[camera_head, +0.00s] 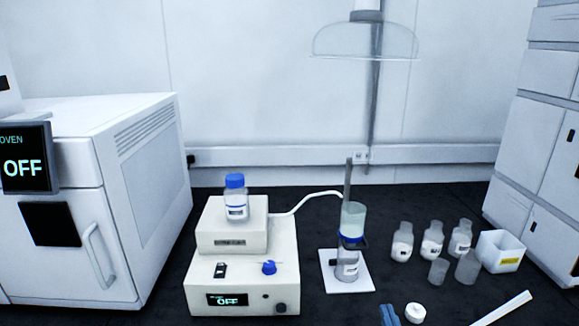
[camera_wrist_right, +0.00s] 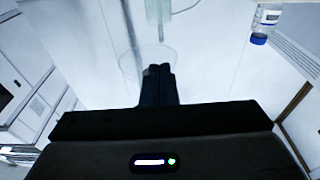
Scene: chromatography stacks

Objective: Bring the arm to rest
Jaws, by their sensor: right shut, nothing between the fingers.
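My right gripper (camera_head: 389,315) shows only as bluish fingertips at the bottom edge of the head view, left of a round white cap (camera_head: 415,312). In the right wrist view its two dark fingers (camera_wrist_right: 158,82) are pressed together with nothing between them. The rest of the right arm is out of the head view. My left gripper is in neither view.
A white oven (camera_head: 150,190) stands left. A pump unit (camera_head: 240,270) carries a blue-capped bottle (camera_head: 236,198). A glass column (camera_head: 352,220) stands on a white base (camera_head: 345,285). Several bottles (camera_head: 432,240) and a white bin (camera_head: 502,250) stand right. A white stick (camera_head: 503,308) lies in front.

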